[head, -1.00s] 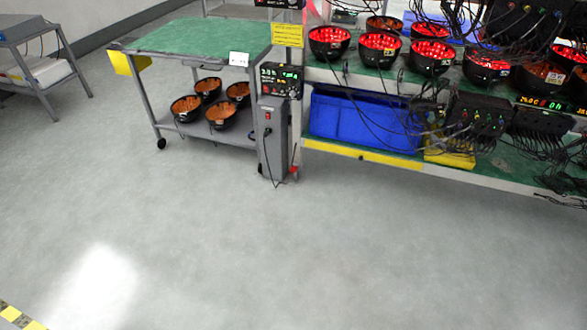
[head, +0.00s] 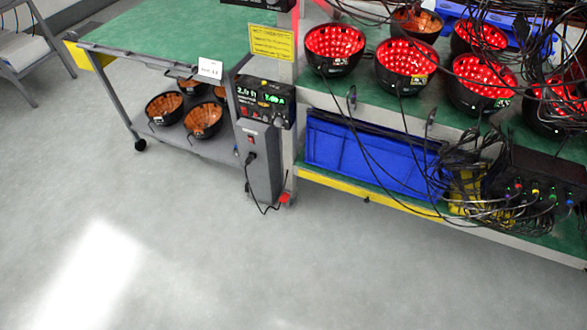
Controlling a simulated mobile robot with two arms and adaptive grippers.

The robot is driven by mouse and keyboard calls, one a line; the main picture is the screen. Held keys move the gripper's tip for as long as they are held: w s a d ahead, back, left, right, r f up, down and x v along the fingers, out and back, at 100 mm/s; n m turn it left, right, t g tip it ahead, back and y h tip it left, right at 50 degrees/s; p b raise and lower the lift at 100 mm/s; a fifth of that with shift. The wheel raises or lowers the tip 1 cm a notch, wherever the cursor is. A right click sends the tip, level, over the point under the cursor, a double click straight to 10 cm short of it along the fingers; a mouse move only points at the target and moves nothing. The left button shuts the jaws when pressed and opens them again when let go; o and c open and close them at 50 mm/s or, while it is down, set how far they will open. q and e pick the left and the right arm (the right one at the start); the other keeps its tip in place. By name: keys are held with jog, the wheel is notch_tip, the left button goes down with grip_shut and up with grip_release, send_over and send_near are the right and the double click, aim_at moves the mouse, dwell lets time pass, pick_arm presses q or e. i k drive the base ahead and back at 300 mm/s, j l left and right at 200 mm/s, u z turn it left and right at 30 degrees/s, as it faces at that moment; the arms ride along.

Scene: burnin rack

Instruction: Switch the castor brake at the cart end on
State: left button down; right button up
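A grey cart (head: 105,86) with a green top stands at the upper left, its end against the rack. A black castor (head: 140,145) shows under its front left leg. A small red part (head: 285,198) sits low at the foot of the rack post, beside the grey power unit (head: 258,160). It may be a castor brake pedal, but it is too small to tell its position. The cart's other castors are hidden or out of view. Neither of my grippers is in view.
The rack (head: 380,195) on the right holds red-lit black bowls (head: 407,65), a blue crate (head: 365,155) and many hanging cables. A power cord (head: 258,190) loops to the floor by the power unit. The grey floor (head: 220,265) in front is clear.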

aim_at(285, 197)
jog(key=i+l, duration=0.2)
jog(key=i, duration=0.3)
jog(key=i+l, duration=0.2)
jog(key=i, duration=0.3)
